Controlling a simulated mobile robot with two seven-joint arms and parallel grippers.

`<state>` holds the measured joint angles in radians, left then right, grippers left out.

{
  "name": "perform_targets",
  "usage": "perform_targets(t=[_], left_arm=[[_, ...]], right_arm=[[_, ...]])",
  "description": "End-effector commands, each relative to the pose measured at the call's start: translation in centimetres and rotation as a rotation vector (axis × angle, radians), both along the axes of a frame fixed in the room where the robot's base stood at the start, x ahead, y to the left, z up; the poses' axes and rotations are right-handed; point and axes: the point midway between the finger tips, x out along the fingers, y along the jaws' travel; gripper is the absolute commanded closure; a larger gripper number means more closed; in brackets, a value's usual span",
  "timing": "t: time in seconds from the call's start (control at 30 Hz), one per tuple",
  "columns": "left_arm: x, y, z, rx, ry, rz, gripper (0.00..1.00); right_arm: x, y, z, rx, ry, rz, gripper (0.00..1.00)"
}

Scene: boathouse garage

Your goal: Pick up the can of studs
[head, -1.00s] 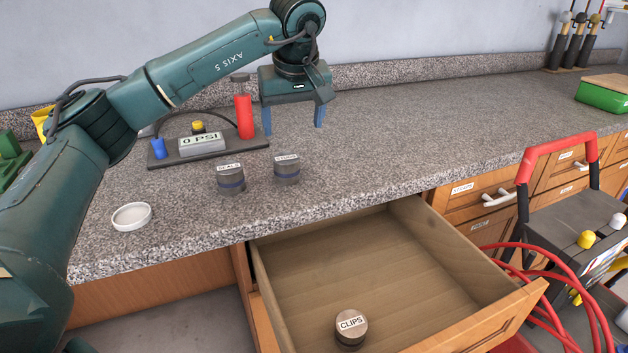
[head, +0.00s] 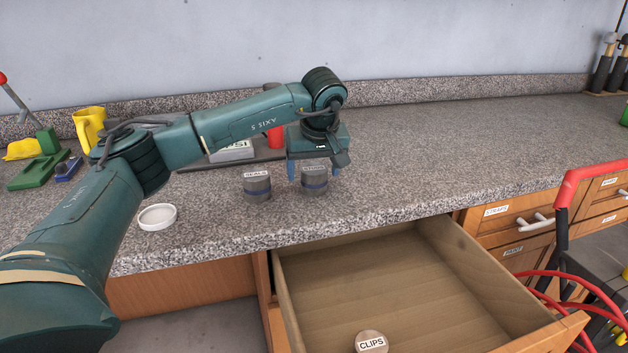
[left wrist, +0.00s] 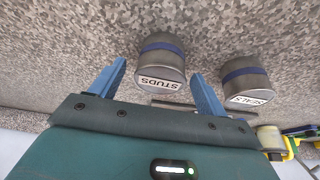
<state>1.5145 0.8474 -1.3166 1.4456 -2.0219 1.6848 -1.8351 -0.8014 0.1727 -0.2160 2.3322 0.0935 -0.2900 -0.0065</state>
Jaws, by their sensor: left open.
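The can of studs (head: 314,182) is a grey metal can with a blue band, standing upright on the granite counter. In the left wrist view its label on the studs can (left wrist: 161,66) reads STUDS. My left gripper (head: 315,176) is open, with its blue fingers pointing down at the can. In the left wrist view the can shows between and beyond the fingertips of the left gripper (left wrist: 160,75); whether they touch it I cannot tell. My right gripper is not in view.
A similar can labelled SEALS (head: 257,188) stands close to the left. A white round lid (head: 157,217) lies further left. An open wooden drawer (head: 430,285) below holds a CLIPS can (head: 371,342).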

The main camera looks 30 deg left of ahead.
Motion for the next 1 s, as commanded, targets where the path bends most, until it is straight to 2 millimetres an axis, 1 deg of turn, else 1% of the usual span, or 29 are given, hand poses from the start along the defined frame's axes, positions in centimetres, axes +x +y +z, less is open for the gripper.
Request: perform_targets(t=[0.03, 0.13, 0.27, 0.43, 1.0], left_arm=[[0.1, 0.3, -0.8, 0.0, 0.002, 0.002, 0.24], [0.4, 0.5, -1.7, 0.0, 0.0, 0.001, 0.24], [0.6, 0.6, -2.0, 0.0, -0.002, 0.001, 0.24], [0.6, 0.6, -2.0, 0.0, -0.001, 0.0, 0.25], [0.6, 0.6, -2.0, 0.0, -0.001, 0.0, 0.72]], right_arm=[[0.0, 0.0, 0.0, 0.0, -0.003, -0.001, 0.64], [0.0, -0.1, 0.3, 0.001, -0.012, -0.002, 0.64], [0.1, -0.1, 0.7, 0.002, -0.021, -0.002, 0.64], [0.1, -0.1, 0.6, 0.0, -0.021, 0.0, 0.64], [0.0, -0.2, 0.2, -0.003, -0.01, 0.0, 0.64]])
